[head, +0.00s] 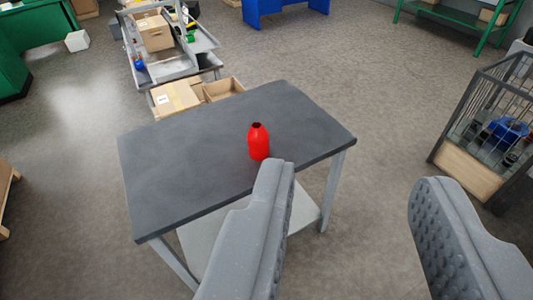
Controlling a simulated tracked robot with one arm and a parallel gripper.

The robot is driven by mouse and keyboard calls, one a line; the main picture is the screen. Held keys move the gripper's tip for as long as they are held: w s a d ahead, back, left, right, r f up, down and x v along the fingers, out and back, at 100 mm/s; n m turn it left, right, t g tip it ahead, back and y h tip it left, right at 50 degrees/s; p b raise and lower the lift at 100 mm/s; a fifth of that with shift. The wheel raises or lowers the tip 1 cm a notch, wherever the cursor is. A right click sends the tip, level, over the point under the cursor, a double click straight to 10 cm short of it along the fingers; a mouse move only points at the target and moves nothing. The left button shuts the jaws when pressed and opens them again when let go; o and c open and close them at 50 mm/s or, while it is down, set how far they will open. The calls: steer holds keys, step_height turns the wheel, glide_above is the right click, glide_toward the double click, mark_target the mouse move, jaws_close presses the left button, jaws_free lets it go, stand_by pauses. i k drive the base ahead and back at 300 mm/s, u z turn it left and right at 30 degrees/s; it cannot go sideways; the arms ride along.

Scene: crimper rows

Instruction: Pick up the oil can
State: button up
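A red bottle-shaped can (259,143), the only thing here that could be the oil can, stands upright on a dark grey tabletop (190,150). It is near the table's front right part, and its top shows a dark opening. My gripper (350,190) is open and empty, with its two grey fingers wide apart in the foreground. The left fingertip appears just below the can in the picture, overlapping the table's front edge. I cannot tell whether it touches the can. The right finger is over the floor to the right.
A grey cart (168,66) with boxes and small items stands behind the table. A wire cage (490,130) holding blue and dark items stands at right. The rest of the tabletop is clear, with open floor around.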

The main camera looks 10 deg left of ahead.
mark_target(258, 137)
steer(key=u, duration=0.4)
steer(key=i, duration=1)
steer(key=z, duration=0.05)
steer(key=k, duration=1.2)
steer(key=z, duration=0.65)
steer(key=i, duration=1.55)
steer(key=u, duration=0.45)
